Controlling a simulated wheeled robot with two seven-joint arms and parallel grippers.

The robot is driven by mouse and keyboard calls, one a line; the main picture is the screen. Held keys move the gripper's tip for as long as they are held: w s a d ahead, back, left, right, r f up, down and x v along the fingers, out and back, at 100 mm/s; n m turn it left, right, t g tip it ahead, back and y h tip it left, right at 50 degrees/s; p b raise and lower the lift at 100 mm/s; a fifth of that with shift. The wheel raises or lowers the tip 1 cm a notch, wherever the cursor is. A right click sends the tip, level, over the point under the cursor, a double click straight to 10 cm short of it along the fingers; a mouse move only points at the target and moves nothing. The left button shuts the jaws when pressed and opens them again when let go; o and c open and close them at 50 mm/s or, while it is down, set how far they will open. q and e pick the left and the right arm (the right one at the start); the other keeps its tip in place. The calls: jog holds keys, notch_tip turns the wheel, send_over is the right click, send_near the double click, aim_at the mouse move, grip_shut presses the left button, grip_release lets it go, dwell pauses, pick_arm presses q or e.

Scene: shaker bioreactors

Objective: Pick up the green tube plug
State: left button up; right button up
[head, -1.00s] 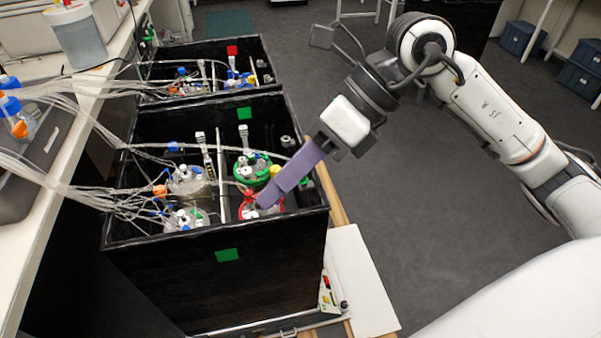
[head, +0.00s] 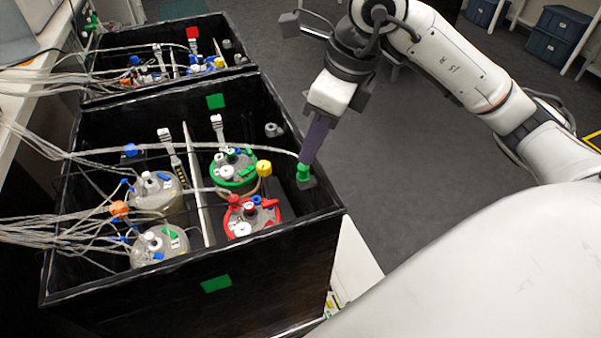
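The green tube plug (head: 303,172) is a small green piece on a grey base inside the right wall of the near black box. My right gripper (head: 306,157), with long purple fingers, reaches down from above, its tips at the top of the green plug. The fingers overlap in this view, so I cannot tell whether they are open or shut, or whether they grip the plug. My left gripper is not in view.
The near black box (head: 150,285) holds a green-lidded vessel (head: 222,175), a red-lidded vessel (head: 262,217) and two clear ones with tubing on the left. A second black box (head: 105,97) stands behind. Open floor (head: 400,140) lies to the right.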

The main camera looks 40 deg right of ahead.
aim_at(303, 166)
jog(key=x, duration=0.7)
jog(key=shift+f, duration=0.15)
grip_shut()
